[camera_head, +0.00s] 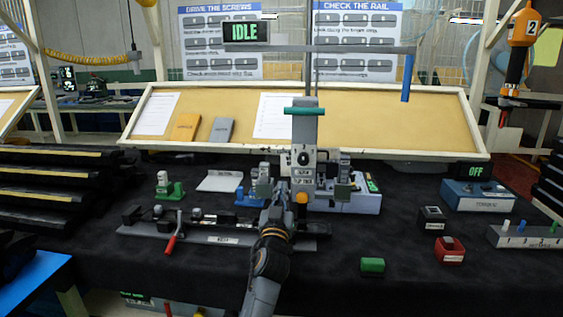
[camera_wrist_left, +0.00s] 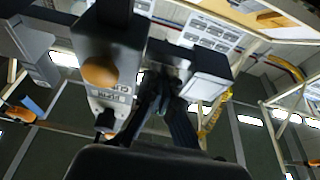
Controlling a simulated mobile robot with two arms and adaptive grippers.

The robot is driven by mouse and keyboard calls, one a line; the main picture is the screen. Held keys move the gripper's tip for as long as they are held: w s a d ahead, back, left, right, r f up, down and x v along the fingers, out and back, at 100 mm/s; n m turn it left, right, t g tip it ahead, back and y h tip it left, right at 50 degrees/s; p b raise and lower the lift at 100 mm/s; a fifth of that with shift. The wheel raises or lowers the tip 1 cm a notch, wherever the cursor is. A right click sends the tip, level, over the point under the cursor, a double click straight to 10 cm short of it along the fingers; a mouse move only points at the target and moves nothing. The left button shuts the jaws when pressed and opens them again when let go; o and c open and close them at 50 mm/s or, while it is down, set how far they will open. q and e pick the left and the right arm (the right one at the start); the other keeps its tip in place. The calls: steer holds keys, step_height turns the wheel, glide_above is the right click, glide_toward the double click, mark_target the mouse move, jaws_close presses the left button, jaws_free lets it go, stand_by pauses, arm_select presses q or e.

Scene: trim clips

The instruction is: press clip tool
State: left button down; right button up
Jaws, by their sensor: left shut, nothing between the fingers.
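The clip tool (camera_head: 304,135) is a tall grey body with a teal bar near its top, a dark round part and a small label. An orange knob (camera_head: 302,197) sits low on it. In the left wrist view, the tool's grey housing (camera_wrist_left: 108,50) with the orange knob (camera_wrist_left: 100,72) is close, left of the fingers. My left gripper (camera_head: 283,191) is shut and empty, beside the tool's lower part. Its dark fingers (camera_wrist_left: 159,88) show together in the wrist view. Whether they touch the tool I cannot tell. My right gripper is in neither view.
A rail fixture (camera_head: 225,238) with a red lever (camera_head: 173,236) lies at left. A green block (camera_head: 372,265), a red box (camera_head: 450,252) and a blue box reading OFF (camera_head: 478,195) are at right. An overhead bar (camera_head: 360,49) and an IDLE sign (camera_head: 246,33) are above. The front mat is mostly clear.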

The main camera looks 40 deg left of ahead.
arm_select(q)
steer(key=s+d, duration=0.5)
steer(key=s, duration=0.3)
steer(key=shift+s+b, duration=0.15)
steer(key=shift+b, duration=0.3)
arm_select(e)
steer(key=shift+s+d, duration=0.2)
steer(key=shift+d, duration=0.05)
arm_select(q)
steer(key=shift+d, duration=0.1)
